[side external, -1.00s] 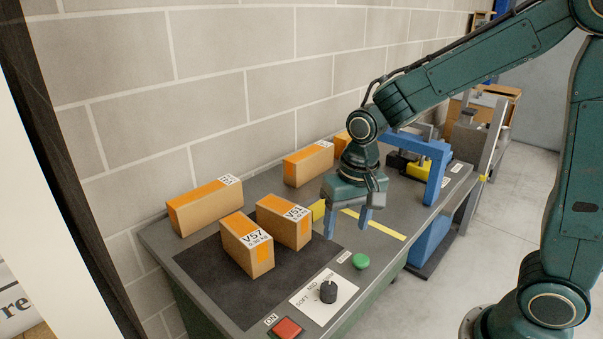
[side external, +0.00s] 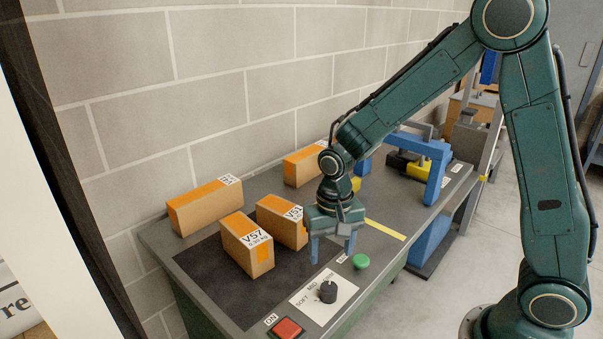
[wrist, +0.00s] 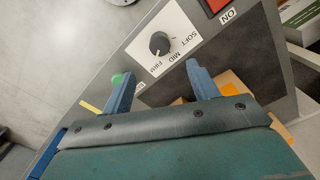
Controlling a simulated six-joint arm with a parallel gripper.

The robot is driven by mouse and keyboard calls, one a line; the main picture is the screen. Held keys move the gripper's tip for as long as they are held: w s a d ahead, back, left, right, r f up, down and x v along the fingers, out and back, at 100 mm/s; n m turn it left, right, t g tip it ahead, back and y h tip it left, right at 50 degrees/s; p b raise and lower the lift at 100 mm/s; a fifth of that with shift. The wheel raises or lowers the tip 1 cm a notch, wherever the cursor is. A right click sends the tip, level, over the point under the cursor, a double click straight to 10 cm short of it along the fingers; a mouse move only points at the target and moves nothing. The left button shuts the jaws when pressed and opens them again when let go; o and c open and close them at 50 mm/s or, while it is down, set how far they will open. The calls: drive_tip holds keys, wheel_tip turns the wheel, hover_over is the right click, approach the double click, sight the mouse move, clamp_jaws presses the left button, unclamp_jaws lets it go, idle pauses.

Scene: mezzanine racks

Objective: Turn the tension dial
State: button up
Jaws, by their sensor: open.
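The tension dial is a black knob (side external: 328,292) on a white plate (side external: 309,301) marked SOFT, MID and a third word, near the front edge of the grey table. In the wrist view the knob (wrist: 159,43) sits on its white plate, above and between my fingers, and the third word reads FIRM. My gripper (side external: 331,258) has two blue fingers, spread apart with nothing between them. It hangs above the table, behind the dial and apart from it. In the wrist view the gripper (wrist: 158,76) points toward the dial.
A green button (side external: 361,261) stands close to the dial on the right, and a red button (side external: 287,328) is at the front corner. Boxes V57 (side external: 246,247) and V51 (side external: 278,222) stand left of my gripper. A blue frame (side external: 436,165) stands at the back right.

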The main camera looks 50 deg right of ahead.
sight(329, 287)
drive_tip(key=shift+f, duration=6)
drive_tip(key=c, duration=1)
